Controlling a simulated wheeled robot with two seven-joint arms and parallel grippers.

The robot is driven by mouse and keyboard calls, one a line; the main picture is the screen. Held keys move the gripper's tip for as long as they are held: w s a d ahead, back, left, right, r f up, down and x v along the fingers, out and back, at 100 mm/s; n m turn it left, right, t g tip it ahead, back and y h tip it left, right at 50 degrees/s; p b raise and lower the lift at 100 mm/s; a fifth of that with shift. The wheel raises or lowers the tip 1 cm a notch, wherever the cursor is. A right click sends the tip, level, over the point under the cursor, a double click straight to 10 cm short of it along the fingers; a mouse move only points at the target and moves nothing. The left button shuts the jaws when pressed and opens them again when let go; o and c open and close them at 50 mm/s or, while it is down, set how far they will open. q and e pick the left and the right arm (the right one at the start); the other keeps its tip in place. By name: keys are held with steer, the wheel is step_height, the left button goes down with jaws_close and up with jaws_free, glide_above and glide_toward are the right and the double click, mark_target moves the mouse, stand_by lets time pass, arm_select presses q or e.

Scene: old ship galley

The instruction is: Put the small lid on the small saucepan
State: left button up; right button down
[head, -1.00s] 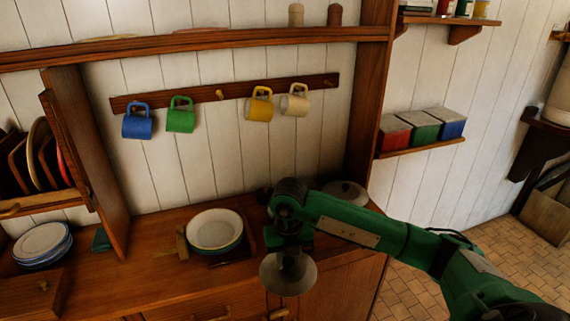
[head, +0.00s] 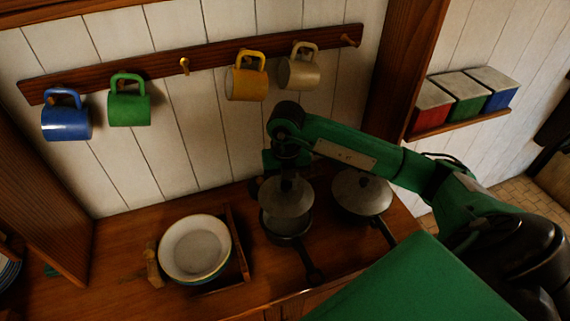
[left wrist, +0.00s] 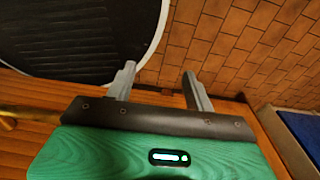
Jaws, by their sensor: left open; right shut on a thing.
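My right gripper (head: 289,176) is shut on the small lid (head: 284,199), a grey metal disc, and holds it from above. The lid is over the small saucepan (head: 288,232), which stands open on the wooden counter with its dark handle pointing toward the front. The lid hides the rear part of the pan's opening; the front part still shows. I cannot tell whether lid and rim touch. My left gripper (left wrist: 157,76) is open and empty in the left wrist view, away from the lid and pan.
A second saucepan (head: 385,231) with its lid (head: 361,194) on stands close at the right. Stacked pale dishes (head: 195,248) stand at the left. Mugs, including a yellow one (head: 246,78), hang on the wall behind. Tiled floor (left wrist: 235,45) shows below the left gripper.

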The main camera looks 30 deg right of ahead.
mark_target(286, 192)
steer(key=shift+s+a+f+b, duration=0.15)
steer(key=shift+s+f+b, duration=0.1)
steer(key=shift+b, duration=0.05)
steer(key=shift+f, duration=0.3)
step_height(286, 192, down, 3)
steer(key=shift+w+r+b, duration=0.15)
steer(key=shift+r+b, duration=0.05)
steer(key=shift+b, duration=0.7)
step_height(286, 192, down, 2)
steer(key=shift+f+b, duration=0.25)
steer(key=shift+b, duration=0.65)
steer(key=shift+f+b, duration=0.45)
steer(key=shift+f, duration=0.2)
steer(key=shift+b, duration=0.35)
steer(key=shift+f+b, duration=0.4)
steer(key=shift+b, duration=0.05)
